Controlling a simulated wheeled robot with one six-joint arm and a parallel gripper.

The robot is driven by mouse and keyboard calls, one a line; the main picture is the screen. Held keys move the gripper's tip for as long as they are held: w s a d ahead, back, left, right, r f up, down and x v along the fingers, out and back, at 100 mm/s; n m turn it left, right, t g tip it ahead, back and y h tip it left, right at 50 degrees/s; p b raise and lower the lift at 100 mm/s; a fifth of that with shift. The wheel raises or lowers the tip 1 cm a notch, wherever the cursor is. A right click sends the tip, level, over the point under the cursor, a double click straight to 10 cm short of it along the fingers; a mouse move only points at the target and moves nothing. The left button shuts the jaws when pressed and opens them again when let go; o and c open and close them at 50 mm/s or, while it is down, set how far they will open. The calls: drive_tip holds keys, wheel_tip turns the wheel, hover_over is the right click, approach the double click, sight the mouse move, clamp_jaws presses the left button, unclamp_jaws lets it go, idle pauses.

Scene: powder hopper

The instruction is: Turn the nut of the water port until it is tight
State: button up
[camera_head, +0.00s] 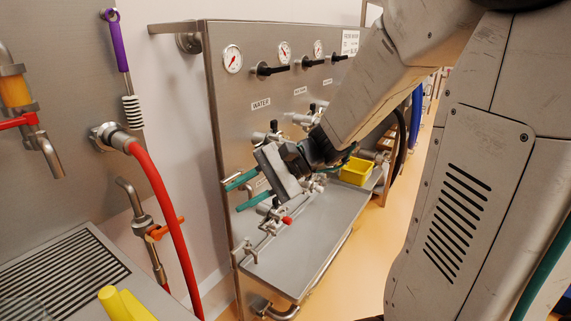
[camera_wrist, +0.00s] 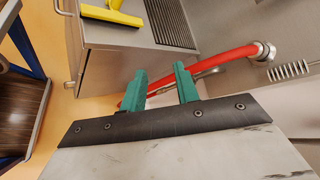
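The WATER label (camera_head: 261,104) is on the steel panel (camera_head: 225,100) in the head view. A valve fitting (camera_head: 262,137) sticks out below it. My gripper (camera_head: 236,196) is in front of the panel, below that fitting, its two green fingers pointing left. The gripper body covers part of the panel, and I cannot make out the water port's nut. In the wrist view my gripper (camera_wrist: 160,85) has its fingers apart, with a gap between them. No held object shows there, only the red hose (camera_wrist: 222,61) in the background.
A steel shelf (camera_head: 310,240) juts out below the panel, with several small fittings, one red-tipped, above it. A yellow bin (camera_head: 356,171) sits at its far end. A red hose (camera_head: 165,200) hangs on the left, beside a sink with a grate (camera_head: 65,280).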

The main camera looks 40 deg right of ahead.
drive_tip(key=w+d+f+m+t+h, duration=0.2)
drive_tip(key=w+d+m+t, duration=0.25)
drive_tip(key=d, duration=0.35)
drive_tip(key=w+d+f+m+t+h, duration=0.25)
drive_tip(key=d+m+t, duration=0.2)
drive_tip(key=d, duration=0.35)
drive_tip(key=w+d+f+m+t+h, duration=0.1)
drive_tip(key=w+d+m+t, duration=0.2)
drive_tip(key=w+d+m, duration=0.3)
drive_tip(key=shift+n, duration=0.6)
drive_tip(key=shift+w+d+x, duration=0.1)
drive_tip(key=shift+d+x, duration=0.05)
drive_tip(key=shift+x, duration=1.05)
drive_tip(key=shift+w+d+x, duration=0.1)
drive_tip(key=shift+d+x, duration=0.1)
drive_tip(key=shift+x, duration=1)
drive_tip(key=shift+d+x, duration=0.15)
drive_tip(key=shift+x, duration=1.05)
clamp_jaws()
